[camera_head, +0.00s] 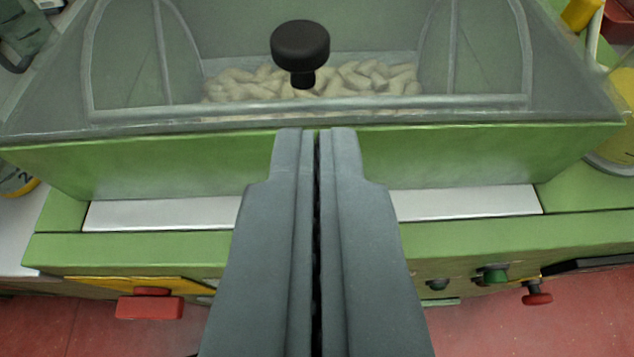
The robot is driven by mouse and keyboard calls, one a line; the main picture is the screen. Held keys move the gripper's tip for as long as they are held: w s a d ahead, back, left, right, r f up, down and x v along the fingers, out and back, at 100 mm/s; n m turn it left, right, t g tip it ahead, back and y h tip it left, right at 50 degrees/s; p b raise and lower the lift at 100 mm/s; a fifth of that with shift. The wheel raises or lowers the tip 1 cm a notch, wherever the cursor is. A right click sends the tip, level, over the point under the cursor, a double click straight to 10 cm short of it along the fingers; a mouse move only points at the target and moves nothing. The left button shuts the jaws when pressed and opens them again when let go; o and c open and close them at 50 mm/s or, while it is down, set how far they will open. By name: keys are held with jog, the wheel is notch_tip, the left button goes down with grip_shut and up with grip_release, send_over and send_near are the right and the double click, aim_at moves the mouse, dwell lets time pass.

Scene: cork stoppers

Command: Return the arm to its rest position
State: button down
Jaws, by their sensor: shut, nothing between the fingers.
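My gripper (317,135) is in the lower middle of the view. Its two grey fingers are shut with only a thin gap between them, and nothing is held. The fingertips overlap the green front wall of a hopper (150,168) in the picture. The hopper has a clear lid (130,60) with a black knob (300,45), seen just beyond the fingertips and apart from them. Pale cork stoppers (370,80) lie in a heap behind the lid. The fingers hide the middle of the green front and the white strip.
A white strip (160,213) runs along the green ledge. Below are a red block (150,307), a green button (491,275) and a red knob (537,294). A yellow container (615,150) stands at right. Red floor (570,325) shows in front.

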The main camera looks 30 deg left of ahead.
jog(key=shift+s+d+f, duration=0.2)
jog(key=shift+s+d, duration=0.1)
jog(key=shift+s, duration=0.15)
jog(key=s+r+m+t+h, duration=0.5)
jog(key=s+m+t+h, duration=0.1)
jog(key=h, duration=0.1)
jog(key=shift+d, duration=0.45)
jog(key=shift+s, duration=0.2)
dwell(0.5)
